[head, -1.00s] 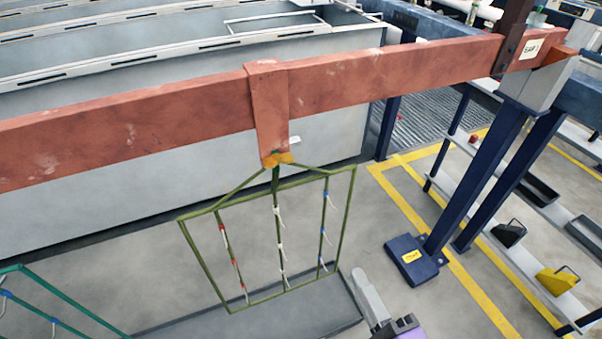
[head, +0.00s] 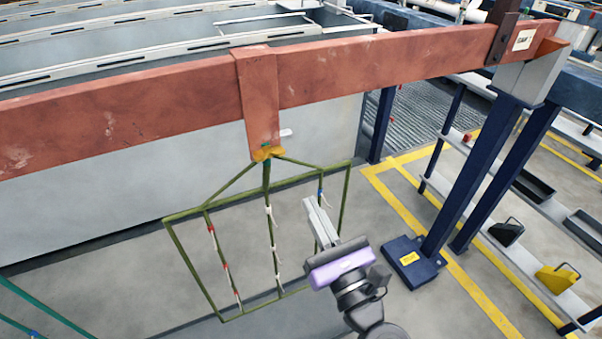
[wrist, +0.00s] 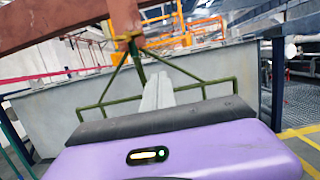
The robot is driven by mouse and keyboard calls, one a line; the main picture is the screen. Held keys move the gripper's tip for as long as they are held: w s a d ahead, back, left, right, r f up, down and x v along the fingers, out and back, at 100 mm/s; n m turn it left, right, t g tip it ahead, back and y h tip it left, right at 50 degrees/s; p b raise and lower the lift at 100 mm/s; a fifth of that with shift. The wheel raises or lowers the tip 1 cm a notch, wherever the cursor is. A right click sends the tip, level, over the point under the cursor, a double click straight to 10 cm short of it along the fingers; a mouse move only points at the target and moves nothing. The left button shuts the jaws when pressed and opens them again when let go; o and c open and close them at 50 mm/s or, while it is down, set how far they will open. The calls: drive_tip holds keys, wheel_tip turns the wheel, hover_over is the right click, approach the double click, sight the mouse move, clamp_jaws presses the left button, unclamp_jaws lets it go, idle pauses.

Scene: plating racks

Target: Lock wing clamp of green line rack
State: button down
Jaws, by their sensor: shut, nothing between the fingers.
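The green line rack (head: 224,320) is an olive-green frame hanging from a rust-red post under the long beam, with red, white and blue ties on its rods. The yellow-orange wing clamp (head: 267,153) sits at the post's lower end, where the rack's hook meets it. It also shows in the wrist view (wrist: 128,36), ahead and left of the fingers. My gripper (head: 311,203) is shut and empty, in front of the rack's upper right part in the head view, below and right of the clamp. It does not appear to touch the clamp.
The rust-red beam (head: 150,110) crosses above, with a grey tank (head: 80,205) behind the rack. A blue stand (head: 410,262) is at right, beside a shelf with a yellow bin (head: 557,280). A teal rack (head: 30,306) shows at lower left.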

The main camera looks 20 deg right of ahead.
sight(290, 138)
drive_tip(key=w+r+p, duration=0.6)
drive_tip(key=w+p, duration=0.1)
drive_tip(key=w, duration=0.2)
drive_tip(key=shift+w+r, duration=0.15)
drive_tip(key=shift+r, duration=0.05)
drive_tip(key=shift+d+r+n+p, duration=0.15)
drive_tip(key=shift+r+n+p, duration=0.2)
drive_tip(key=shift+n, duration=0.45)
drive_tip(key=shift+d+r+n+y+p, duration=0.1)
drive_tip(key=shift+r+n+y+p, duration=0.2)
drive_tip(key=shift+n, duration=0.35)
drive_tip(key=shift+d+r+n+y+p, duration=0.1)
drive_tip(key=shift+r+n+y, duration=0.25)
drive_tip(key=shift+n, duration=0.3)
drive_tip(key=shift+a+r+n+g+y+p, duration=0.15)
drive_tip(key=shift+r+n+y+p, duration=0.25)
drive_tip(key=shift+n, duration=0.8)
drive_tip(key=shift+d+r+n+g+y+p, duration=0.1)
drive_tip(key=shift+r+n+g+y+p, duration=0.25)
drive_tip(key=shift+n, duration=0.85)
drive_tip(key=shift+a+r+n+g+y+p, duration=0.1)
drive_tip(key=shift+r+n+y+p, duration=0.3)
drive_tip(key=shift+n, duration=0.8)
